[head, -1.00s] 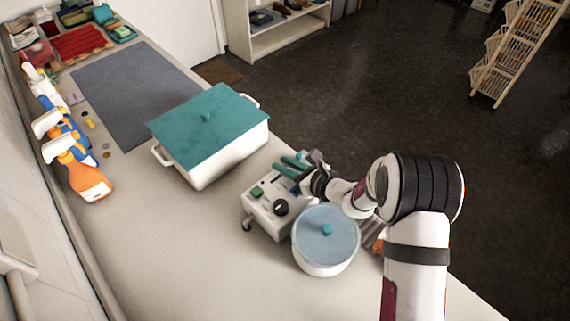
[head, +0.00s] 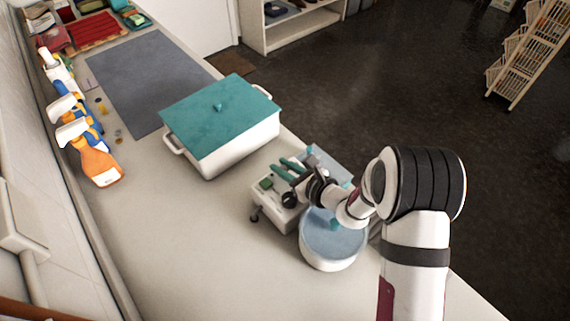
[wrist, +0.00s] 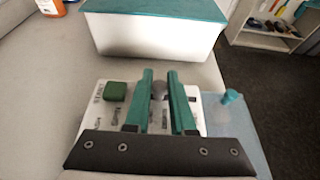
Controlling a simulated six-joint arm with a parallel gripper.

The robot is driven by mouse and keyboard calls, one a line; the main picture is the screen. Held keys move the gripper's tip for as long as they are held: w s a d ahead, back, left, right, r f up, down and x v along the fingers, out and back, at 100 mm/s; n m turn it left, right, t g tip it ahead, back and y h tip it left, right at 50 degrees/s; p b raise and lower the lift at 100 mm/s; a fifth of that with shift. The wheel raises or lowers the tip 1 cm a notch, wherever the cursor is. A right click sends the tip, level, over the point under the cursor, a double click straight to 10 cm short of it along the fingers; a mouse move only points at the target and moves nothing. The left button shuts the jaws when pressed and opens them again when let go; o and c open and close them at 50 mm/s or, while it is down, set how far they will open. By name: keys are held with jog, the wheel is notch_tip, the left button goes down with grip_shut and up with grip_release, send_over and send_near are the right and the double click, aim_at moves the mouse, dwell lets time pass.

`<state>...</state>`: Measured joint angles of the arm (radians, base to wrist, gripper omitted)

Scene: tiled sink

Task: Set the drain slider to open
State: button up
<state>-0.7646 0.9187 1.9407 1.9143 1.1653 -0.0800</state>
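A light grey control box (head: 269,207) stands on the counter, with a green button (head: 266,183) and a dark round knob (head: 290,199). In the wrist view its panel (wrist: 100,117) has a green button (wrist: 116,91) beside printed words; only "START" is partly readable. My gripper (head: 283,168) is over the box, its teal fingers pointing toward the large pot. In the wrist view my gripper (wrist: 160,73) has its fingers apart, with a grey rounded knob (wrist: 159,90) in the gap. I cannot tell whether they touch it, or whether it is the drain slider. The fingers hide part of the panel.
A large white pot with a teal lid (head: 220,115) stands behind the box. A round pot with a blue lid (head: 335,258) stands close in front. A blue-lidded container (head: 325,160) is beside the box. Spray bottles (head: 98,165) line the wall.

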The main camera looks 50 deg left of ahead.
jog(key=o, duration=0.5)
jog(key=shift+s, duration=0.25)
jog(key=shift+c, duration=0.2)
jog(key=v, duration=1.5)
jog(key=shift+w+d+r, duration=0.15)
jog(key=shift+d+r, duration=0.05)
jog(key=shift+d, duration=0.15)
jog(key=s+d+r+n+g+h, duration=0.2)
jog(key=s+d+r+n+g, duration=0.1)
jog(key=s+d+r+n, duration=0.4)
jog(key=s+d+n+t+h, duration=0.1)
jog(key=d+h, duration=0.4)
jog(key=d, duration=0.5)
jog(key=s+d+r+n+t+h, duration=0.1)
jog(key=s+d+n+h, duration=0.3)
jog(key=d, duration=0.7)
jog(key=shift+s+r+n+t+h, duration=0.3)
jog(key=shift+s+h, duration=0.1)
jog(key=shift+s, duration=0.2)
